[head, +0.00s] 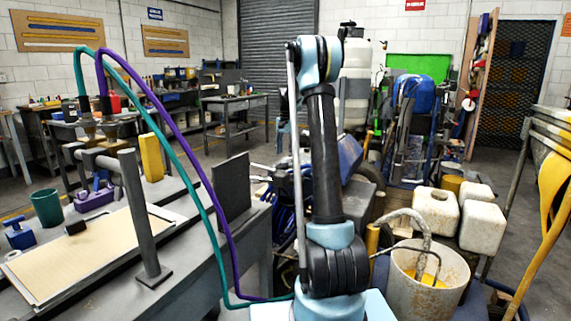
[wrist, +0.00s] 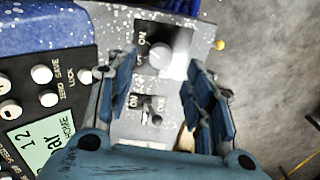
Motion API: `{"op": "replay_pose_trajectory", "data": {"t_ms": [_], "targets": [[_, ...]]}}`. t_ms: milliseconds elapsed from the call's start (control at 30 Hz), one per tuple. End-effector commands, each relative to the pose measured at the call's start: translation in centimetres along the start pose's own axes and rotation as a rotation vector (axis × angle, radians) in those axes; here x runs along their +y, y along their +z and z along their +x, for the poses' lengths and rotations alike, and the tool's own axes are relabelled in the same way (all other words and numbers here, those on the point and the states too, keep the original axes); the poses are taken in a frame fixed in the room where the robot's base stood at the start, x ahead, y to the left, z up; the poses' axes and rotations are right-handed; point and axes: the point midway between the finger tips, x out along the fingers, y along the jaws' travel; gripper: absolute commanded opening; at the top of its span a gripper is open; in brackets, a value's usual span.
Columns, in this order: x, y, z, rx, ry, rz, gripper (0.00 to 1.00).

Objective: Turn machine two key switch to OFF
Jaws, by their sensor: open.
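In the wrist view, my gripper (wrist: 160,68) is open, its two blue fingers standing left and right over a light grey switch plate (wrist: 150,130). A small metallic switch (wrist: 153,110) with ON lettering lies between the fingers. A round pale knob (wrist: 160,55), also with ON lettering, lies farther up, near the fingertips. I cannot tell which of the two is the machine two key switch, nor its exact position. Neither finger visibly grips a switch. In the head view my arm rises in the middle, and the gripper cannot be made out there.
A black control panel with white buttons (wrist: 42,74) and a greenish display (wrist: 42,145) is left of the plate. A speckled blue body (wrist: 45,28) lies above it. Grey floor is right. In the head view, a bench (head: 195,268) stands left and a dirty bucket (head: 428,292) right.

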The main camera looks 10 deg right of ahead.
Motion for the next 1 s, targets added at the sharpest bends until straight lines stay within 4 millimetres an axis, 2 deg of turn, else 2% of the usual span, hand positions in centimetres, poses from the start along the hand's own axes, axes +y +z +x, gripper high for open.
{"op": "replay_pose_trajectory", "data": {"t_ms": [100, 300, 500, 767, 800, 967, 1000], "targets": [[0.0, 0.0, 2.1, 0.0, 0.0, 0.0, 0.48], [0.0, 0.0, 4.6, 0.0, 0.0, 0.0, 0.48], [0.0, 0.0, 5.7, 0.0, 0.0, 0.0, 0.48], [0.0, 0.0, 5.8, 0.0, 0.0, 0.0, 0.48], [0.0, 0.0, 5.8, 0.0, 0.0, 0.0, 0.43], [0.0, 0.0, 5.8, 0.0, 0.0, 0.0, 0.07], [0.0, 0.0, 5.8, 0.0, 0.0, 0.0, 0.03]]}}
